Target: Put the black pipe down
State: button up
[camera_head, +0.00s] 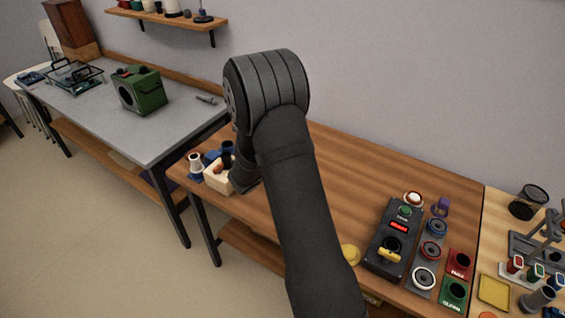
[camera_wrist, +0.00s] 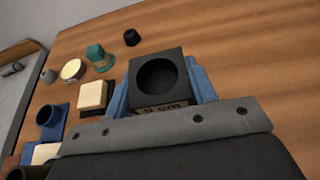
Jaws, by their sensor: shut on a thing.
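In the wrist view, the black pipe (camera_wrist: 158,77) shows as a dark piece with a square outline and a round opening facing the camera. It sits between the two blue fingers of my gripper (camera_wrist: 160,88), which is shut on it. In the head view, my arm hides most of my gripper and the held piece near the table's left end.
In the wrist view, a cream block (camera_wrist: 93,95), a teal piece (camera_wrist: 97,55), a blue cup (camera_wrist: 50,115) and a small black cylinder (camera_wrist: 131,37) stand nearby. In the head view, a black control box (camera_head: 392,235) stands at the right. The middle of the wooden table is clear.

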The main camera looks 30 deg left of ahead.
jog(key=shift+f, duration=0.6)
jog(key=shift+f, duration=0.1)
jog(key=o, duration=1)
jog(key=shift+c, duration=0.2)
jog(key=v, duration=1.2)
jog(key=x, duration=1.2)
jog(key=shift+w, duration=0.1)
jog(key=shift+r, duration=1.95)
